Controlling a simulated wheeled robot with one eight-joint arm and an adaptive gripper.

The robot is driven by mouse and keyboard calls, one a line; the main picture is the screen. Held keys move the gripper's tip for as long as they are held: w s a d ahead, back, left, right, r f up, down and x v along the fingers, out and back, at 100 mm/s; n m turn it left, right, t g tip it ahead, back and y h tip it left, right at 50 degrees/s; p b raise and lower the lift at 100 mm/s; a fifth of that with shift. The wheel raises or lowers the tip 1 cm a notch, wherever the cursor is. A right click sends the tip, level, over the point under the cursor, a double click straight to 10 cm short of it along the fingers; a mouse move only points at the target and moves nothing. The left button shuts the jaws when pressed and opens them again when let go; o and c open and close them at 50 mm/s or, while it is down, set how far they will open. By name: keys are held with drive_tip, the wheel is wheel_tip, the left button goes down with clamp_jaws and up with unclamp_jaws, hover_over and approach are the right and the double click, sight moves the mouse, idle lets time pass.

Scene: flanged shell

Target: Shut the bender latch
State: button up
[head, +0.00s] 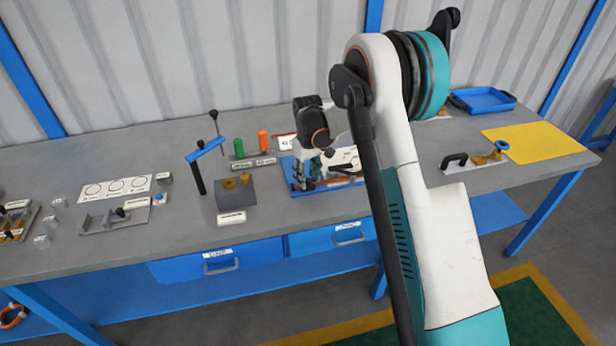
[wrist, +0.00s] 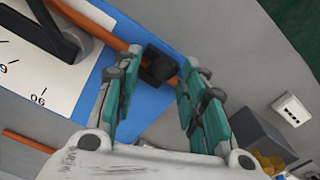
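The bender is a blue base plate (head: 327,188) with a white scale plate on it, on the middle of the bench, partly hidden by my arm. In the wrist view its blue base (wrist: 150,105), white scale plate (wrist: 45,60), a dark handle (wrist: 50,30) and a copper-coloured tube (wrist: 100,30) show. A small black block (wrist: 158,63), perhaps the latch, sits by the tube. My gripper (wrist: 160,75) points down with its teal fingers apart, one on each side of the block. I cannot tell whether they touch it. In the head view my gripper (head: 304,178) is over the bender's left end.
A grey block (head: 236,193) with brass parts stands left of the bender; it also shows in the wrist view (wrist: 258,135). Green (head: 239,147) and orange (head: 263,141) cylinders stand at the back. A yellow mat (head: 540,142) lies right.

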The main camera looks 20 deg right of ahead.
sight(308, 179)
drive_tip(key=shift+r, duration=0.1)
wheel_tip(308, 179, up, 12)
idle(0.6)
drive_tip(key=s+r+m+t+b, duration=0.1)
drive_tip(key=s+r+t, duration=0.1)
drive_tip(key=s+r, duration=0.65)
drive_tip(key=s+r+m+t+b, duration=0.15)
drive_tip(key=s+r, duration=0.35)
drive_tip(key=s, duration=0.6)
drive_tip(key=s+f+m+t, duration=0.1)
drive_tip(key=s+f+t, duration=0.1)
drive_tip(key=s, duration=0.7)
drive_tip(key=s+f+m+t, duration=0.1)
drive_tip(key=s+f, duration=0.1)
drive_tip(key=s, duration=0.7)
drive_tip(key=shift+f+t+b, duration=0.3)
drive_tip(key=shift+t+b, duration=0.05)
